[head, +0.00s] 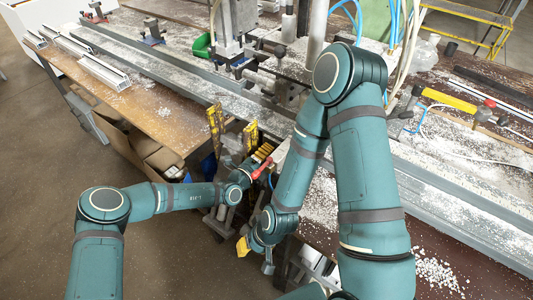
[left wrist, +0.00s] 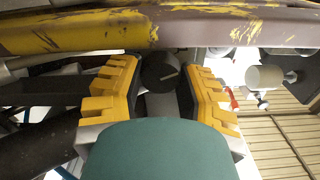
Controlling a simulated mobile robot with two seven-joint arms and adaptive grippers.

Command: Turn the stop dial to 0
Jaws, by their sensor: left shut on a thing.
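The stop dial (left wrist: 158,71) is a dark round knob with a short pale line on its face, slanting to the right. In the left wrist view it sits between the yellow stepped fingers of my left gripper (left wrist: 162,92), which is shut on it. I cannot read any scale or numbers around it. In the head view my left gripper (head: 256,160) is at the bench's front edge, beside a red handle (head: 263,168), and the dial is hidden there. Of my right gripper (head: 243,246) only a yellow finger part shows, low in the middle; its opening is hidden.
Yellow, worn posts (head: 216,122) stand just behind my left gripper; a scratched yellow bar (left wrist: 75,32) crosses the wrist view's top. Long metal rails (head: 190,80) and swarf cover the bench. My right arm crosses close by on the right. The floor at left is open.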

